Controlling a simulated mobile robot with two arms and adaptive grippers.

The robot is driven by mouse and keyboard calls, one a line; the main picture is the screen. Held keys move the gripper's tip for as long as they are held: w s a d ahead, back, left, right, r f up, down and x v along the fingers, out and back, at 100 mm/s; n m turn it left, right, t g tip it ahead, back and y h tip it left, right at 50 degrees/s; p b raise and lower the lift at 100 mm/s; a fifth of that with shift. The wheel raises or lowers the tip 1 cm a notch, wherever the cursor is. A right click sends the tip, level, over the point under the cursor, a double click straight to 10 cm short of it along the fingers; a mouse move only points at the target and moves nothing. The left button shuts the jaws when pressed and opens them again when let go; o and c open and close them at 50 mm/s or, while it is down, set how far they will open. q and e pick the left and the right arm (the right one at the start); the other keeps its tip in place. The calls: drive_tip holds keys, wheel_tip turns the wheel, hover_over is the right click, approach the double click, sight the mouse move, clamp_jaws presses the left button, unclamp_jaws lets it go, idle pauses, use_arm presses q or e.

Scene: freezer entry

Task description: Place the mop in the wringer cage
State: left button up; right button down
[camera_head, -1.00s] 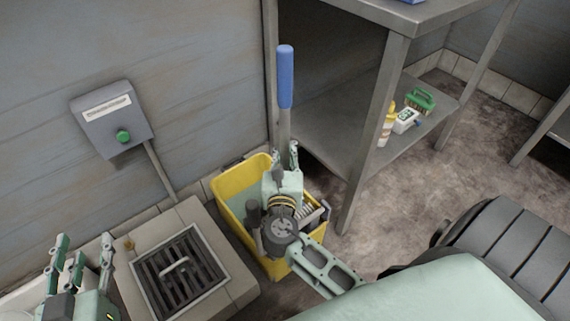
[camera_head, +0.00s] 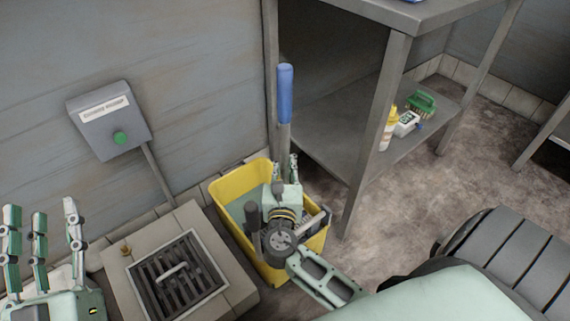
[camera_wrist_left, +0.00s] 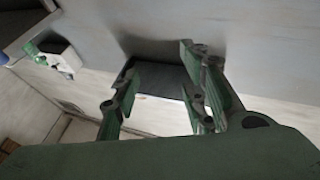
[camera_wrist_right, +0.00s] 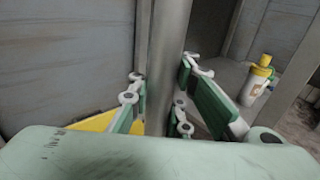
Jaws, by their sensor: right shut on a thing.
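The mop (camera_head: 285,95) stands nearly upright, with a blue grip at the top of its grey handle. My right gripper (camera_head: 286,170) is shut on the handle above the yellow bucket (camera_head: 231,181). The grey handle (camera_wrist_right: 166,60) runs between its green fingers in the right wrist view. The mop head is hidden behind my right gripper and arm. The wringer cage is mostly hidden by my right arm; a grey bar (camera_head: 318,221) shows at the bucket's right side. My left gripper (camera_head: 42,235) is open and empty at the lower left, fingers pointing up, apart from everything.
A floor drain (camera_head: 178,275) with a grate lies left of the bucket. A steel table leg (camera_head: 372,150) stands close right of the bucket. Bottles and a green brush (camera_head: 421,104) sit on the lower shelf.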

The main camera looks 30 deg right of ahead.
use_arm(q)
drive_tip(key=shift+r, duration=0.1)
use_arm(e)
drive_tip(key=c, duration=2.3)
unclamp_jaws()
drive_tip(key=shift+f, duration=0.1)
drive_tip(key=o, duration=0.7)
drive_tip(key=shift+c, duration=0.2)
use_arm(q)
drive_tip(key=shift+s, duration=0.1)
wheel_tip(320, 180, down, 9)
drive_tip(key=w+a+g+y+p, duration=0.1)
drive_tip(key=g+y+p, duration=0.1)
drive_tip(key=g, duration=0.3)
drive_tip(key=shift+f, duration=0.2)
use_arm(e)
drive_tip(key=v, duration=1.2)
drive_tip(key=shift+a, duration=0.1)
